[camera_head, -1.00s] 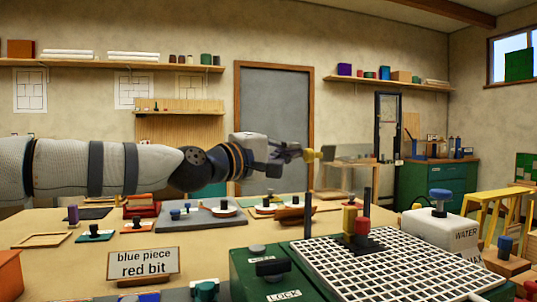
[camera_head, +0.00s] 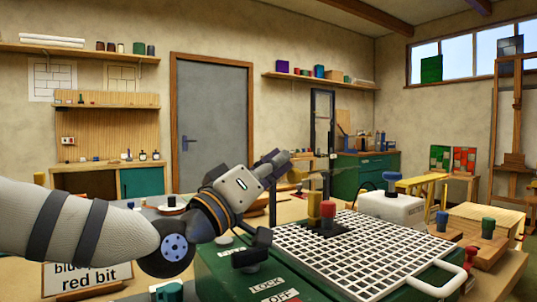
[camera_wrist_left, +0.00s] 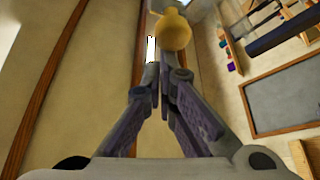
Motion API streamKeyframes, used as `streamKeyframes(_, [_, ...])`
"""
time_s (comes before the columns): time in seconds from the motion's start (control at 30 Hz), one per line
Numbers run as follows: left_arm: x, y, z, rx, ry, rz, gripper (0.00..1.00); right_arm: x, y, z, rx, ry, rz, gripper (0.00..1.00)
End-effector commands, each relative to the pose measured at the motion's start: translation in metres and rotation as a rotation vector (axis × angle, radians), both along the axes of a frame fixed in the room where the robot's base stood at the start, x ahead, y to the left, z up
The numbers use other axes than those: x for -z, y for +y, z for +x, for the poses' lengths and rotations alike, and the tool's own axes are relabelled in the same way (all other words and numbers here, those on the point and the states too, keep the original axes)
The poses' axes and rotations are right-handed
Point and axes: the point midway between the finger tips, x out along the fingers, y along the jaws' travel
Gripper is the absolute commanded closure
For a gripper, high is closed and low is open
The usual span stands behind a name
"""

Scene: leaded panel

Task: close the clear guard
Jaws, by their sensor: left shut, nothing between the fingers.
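The clear guard is hard to make out; only a faint thin edge (camera_head: 335,170) shows above the grinder's grid in the head view. Its yellow knob (camera_head: 294,175) is beside my left fingertips. My left gripper (camera_head: 283,159) is shut and empty, raised over the far left side of the grinder (camera_head: 225,272). In the left wrist view the yellow knob (camera_wrist_left: 174,32) is just beyond the closed fingertips (camera_wrist_left: 167,68); I cannot tell whether they touch. The grinder is a green box with a white grid top (camera_head: 335,245). My right gripper is not in view.
On the grid stand a red piece (camera_head: 327,209) and a yellow piece (camera_head: 314,203) with dark posts. A white water tank (camera_head: 392,207) stands behind the grid. A black knob (camera_head: 249,256) is at the grinder's front left. A sign (camera_head: 88,276) stands at lower left.

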Motion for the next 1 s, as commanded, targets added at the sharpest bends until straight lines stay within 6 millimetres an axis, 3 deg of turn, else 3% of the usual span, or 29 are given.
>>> streamKeyframes(0.4, [0.017,-0.006,-0.008,0.0,0.002,-0.002,1.0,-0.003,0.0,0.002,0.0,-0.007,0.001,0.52])
streamKeyframes(1.0, [0.02,-0.006,-0.009,0.0,0.003,-0.002,1.0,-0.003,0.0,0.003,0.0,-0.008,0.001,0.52])
